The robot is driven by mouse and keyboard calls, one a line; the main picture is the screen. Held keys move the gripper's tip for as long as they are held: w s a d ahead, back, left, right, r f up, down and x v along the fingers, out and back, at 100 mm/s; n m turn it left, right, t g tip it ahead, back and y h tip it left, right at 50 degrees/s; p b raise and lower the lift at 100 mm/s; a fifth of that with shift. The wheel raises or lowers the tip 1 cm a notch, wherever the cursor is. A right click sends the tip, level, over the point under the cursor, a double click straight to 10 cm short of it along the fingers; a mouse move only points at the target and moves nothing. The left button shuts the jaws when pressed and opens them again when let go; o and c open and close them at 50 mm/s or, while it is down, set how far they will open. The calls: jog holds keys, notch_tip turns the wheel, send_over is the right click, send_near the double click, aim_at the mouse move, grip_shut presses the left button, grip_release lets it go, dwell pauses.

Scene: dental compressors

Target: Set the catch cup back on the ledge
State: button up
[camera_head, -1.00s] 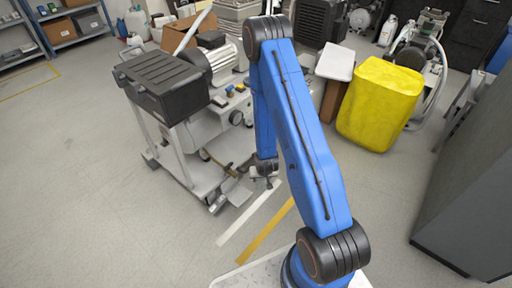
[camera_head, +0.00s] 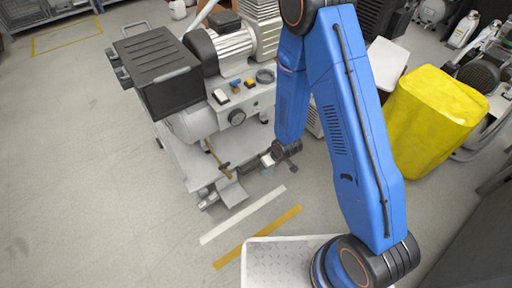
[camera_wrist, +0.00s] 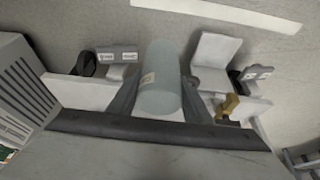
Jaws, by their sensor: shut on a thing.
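The catch cup, a pale grey-blue cylinder with a small label (camera_wrist: 160,80), is held between the two dark fingers of my gripper (camera_wrist: 160,100) in the wrist view. In the head view my gripper (camera_head: 272,158) is low beside the compressor cart, with a small pale part of the cup (camera_head: 267,160) showing. A pale bent plate that looks like the ledge (camera_head: 232,192) sticks out from the cart's lower front, left of and nearer than my gripper. It also shows in the wrist view (camera_wrist: 215,50), right of the cup and apart from it.
A brass valve (camera_head: 224,167) sits by the plate and shows in the wrist view (camera_wrist: 228,105). The compressor cart with a black box (camera_head: 157,70) stands left of my arm. A yellow-covered object (camera_head: 437,118) stands right.

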jog(key=shift+w, duration=0.15)
jog(key=w+a, duration=0.3)
jog(key=w, duration=0.2)
jog(key=w+a, duration=0.3)
jog(key=w, duration=0.1)
jog(key=w+a, duration=0.3)
jog(key=w, duration=0.2)
jog(key=shift+w+a, duration=0.3)
jog(key=shift+a, duration=0.05)
jog(key=shift+f, duration=0.25)
jog(key=o, duration=1)
jog(key=shift+f, duration=0.1)
jog(key=shift+o, duration=0.2)
